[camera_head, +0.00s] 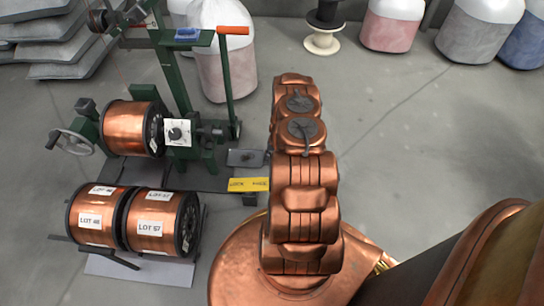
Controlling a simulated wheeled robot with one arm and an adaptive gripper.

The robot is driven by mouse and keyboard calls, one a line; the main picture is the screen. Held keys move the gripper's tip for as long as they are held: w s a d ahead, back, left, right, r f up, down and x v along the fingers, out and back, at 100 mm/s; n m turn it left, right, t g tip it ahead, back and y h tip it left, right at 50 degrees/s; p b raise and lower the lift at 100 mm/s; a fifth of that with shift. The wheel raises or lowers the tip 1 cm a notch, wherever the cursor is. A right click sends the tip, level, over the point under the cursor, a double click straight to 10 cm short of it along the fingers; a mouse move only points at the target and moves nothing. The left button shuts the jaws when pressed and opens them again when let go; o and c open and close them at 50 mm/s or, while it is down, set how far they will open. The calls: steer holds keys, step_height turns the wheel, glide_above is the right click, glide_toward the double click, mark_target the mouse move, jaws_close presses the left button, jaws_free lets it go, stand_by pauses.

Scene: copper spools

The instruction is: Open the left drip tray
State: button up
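No part is plainly marked as a drip tray, and I cannot tell which one is the left drip tray. A green winding machine (182,80) stands at the left on a dark base (212,183). A small flat grey piece (246,158) sits at the base's right side, close to my arm. A yellow label (249,184) is just in front of it, with a small dark block (250,200) below. A light grey sheet (150,271) lies under the lot spools. My copper-coloured arm fills the middle of the view; my gripper's fingers do not show.
A copper spool (128,128) is mounted on the machine beside a handwheel (72,143). Two labelled lot spools (98,218) (160,222) lie on a low rack. An orange-handled lever (232,31) rises above. Floor at right is clear.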

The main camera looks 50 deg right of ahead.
steer(key=shift+r, duration=0.1)
step_height(320, 180, up, 12)
steer(key=s+d, duration=0.1)
steer(key=shift+s+d, duration=0.2)
steer(key=shift+s, duration=0.05)
stand_by(0.7)
stand_by(0.5)
